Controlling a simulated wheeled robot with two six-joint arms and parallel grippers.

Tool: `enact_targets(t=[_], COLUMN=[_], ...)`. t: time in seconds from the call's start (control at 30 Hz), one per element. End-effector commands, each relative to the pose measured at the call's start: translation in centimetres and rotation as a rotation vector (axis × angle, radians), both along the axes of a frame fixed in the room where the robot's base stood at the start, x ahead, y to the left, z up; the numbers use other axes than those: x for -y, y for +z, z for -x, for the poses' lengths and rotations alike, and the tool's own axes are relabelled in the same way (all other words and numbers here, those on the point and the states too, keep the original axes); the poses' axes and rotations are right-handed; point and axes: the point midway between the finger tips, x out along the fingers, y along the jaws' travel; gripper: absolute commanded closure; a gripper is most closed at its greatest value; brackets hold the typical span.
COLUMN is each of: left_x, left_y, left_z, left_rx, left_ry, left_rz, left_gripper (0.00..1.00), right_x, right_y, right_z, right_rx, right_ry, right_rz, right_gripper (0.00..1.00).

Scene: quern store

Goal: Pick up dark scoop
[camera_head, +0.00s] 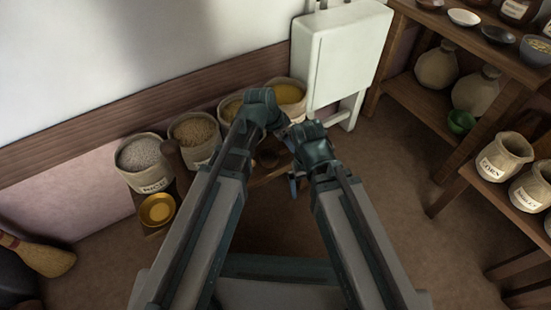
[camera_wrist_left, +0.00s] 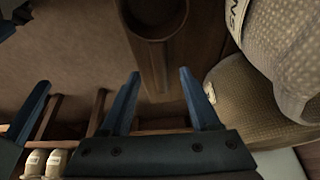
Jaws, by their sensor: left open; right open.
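A dark brown round cup, which looks like the dark scoop (camera_wrist_left: 155,22), shows at the top middle of the left wrist view, cut off by the edge. A brown round shape between my arms in the head view (camera_head: 268,159) may be the same scoop, mostly hidden. My left gripper (camera_head: 268,110) is open and empty beside the sacks. Its two blue fingers (camera_wrist_left: 160,74) point towards the cup with a gap between them, apart from it. My right gripper (camera_head: 302,165) is open, just below and right of the left one.
Grain sacks (camera_head: 193,135) stand along the wall, with a yellow bowl (camera_head: 157,209) in front. A white cabinet (camera_head: 340,55) is behind my grippers. Shelves (camera_head: 430,115) with jars and bowls stand right; a broom (camera_head: 40,255) lies left. Bare floor (camera_head: 400,215) is open at right.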

Motion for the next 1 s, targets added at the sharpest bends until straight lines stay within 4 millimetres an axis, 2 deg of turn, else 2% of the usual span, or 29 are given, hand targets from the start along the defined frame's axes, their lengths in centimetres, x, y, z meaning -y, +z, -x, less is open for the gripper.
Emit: enact_targets(t=[0.03,0.23,0.57,0.9,1.0], left_x=[0.2,1.0,1.2,1.1,1.1], left_y=[-1.2,-3.5,-3.6,-3.6,-3.6], left_z=[-0.2,-0.8,-0.9,-0.9,-0.9], left_rx=[0.0,0.001,0.0,0.0,0.0], left_ry=[-0.001,-0.002,-0.001,-0.001,-0.001], left_rz=[0.0,0.0,0.0,0.0,0.0], left_gripper=[0.38,0.38,0.39,1.0,1.0], right_x=[0.0,0.0,0.0,0.0,0.0], right_y=[-1.2,-3.5,-3.6,-3.6,-3.6], right_z=[0.0,0.0,0.0,0.0,0.0], right_rx=[0.0,0.001,0.001,0.001,0.001], right_ry=[0.0,0.0,0.0,0.0,0.0], right_rz=[0.0,0.0,0.0,0.0,0.0], right_gripper=[0.0,0.0,0.0,0.0,0.0])
